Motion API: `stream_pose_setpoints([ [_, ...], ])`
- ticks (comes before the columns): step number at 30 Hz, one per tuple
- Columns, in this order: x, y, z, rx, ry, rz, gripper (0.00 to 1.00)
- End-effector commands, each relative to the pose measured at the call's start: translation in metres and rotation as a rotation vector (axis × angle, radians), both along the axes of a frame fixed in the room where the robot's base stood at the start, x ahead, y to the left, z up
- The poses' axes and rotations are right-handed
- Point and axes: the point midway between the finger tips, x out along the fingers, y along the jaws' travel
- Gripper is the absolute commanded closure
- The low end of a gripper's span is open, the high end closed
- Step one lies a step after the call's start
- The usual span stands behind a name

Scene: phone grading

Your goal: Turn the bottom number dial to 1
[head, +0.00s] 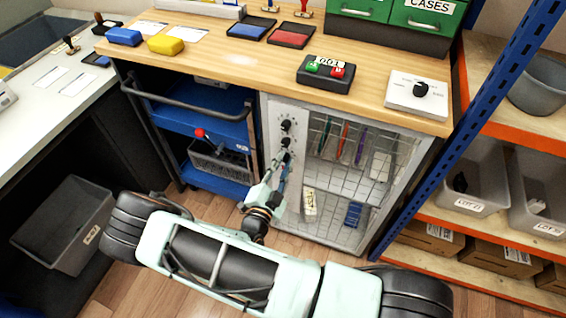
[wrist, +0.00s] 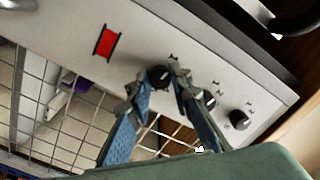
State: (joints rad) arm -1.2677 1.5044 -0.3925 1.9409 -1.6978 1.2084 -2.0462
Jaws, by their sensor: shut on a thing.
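Black number dials sit in a column on the light grey front panel (head: 275,170) of the cabinet under the wooden counter. The top dial (head: 286,125) and the middle dial (head: 286,142) show above my gripper (head: 285,160), which covers the bottom one in the head view. In the wrist view, my gripper (wrist: 163,80) has its two blue-padded fingers on either side of the bottom dial (wrist: 159,76), shut on it. I cannot read the number the bottom dial points to.
A red switch (wrist: 106,42) is on the same panel, left of the gripped dial. Beside the panel is a wire-grid door (head: 345,190) with items behind it. A blue cart (head: 205,125) stands left. A blue post (head: 470,120) and shelving stand right.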

Motion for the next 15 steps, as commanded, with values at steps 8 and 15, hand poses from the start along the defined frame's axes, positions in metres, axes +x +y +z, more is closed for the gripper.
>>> stream_pose_setpoints([
  [8,0.0,-0.0006,0.0002,-0.004,0.001,-0.001,1.0],
  [15,0.0,-0.0005,0.0001,-0.003,0.0,-0.001,0.65],
])
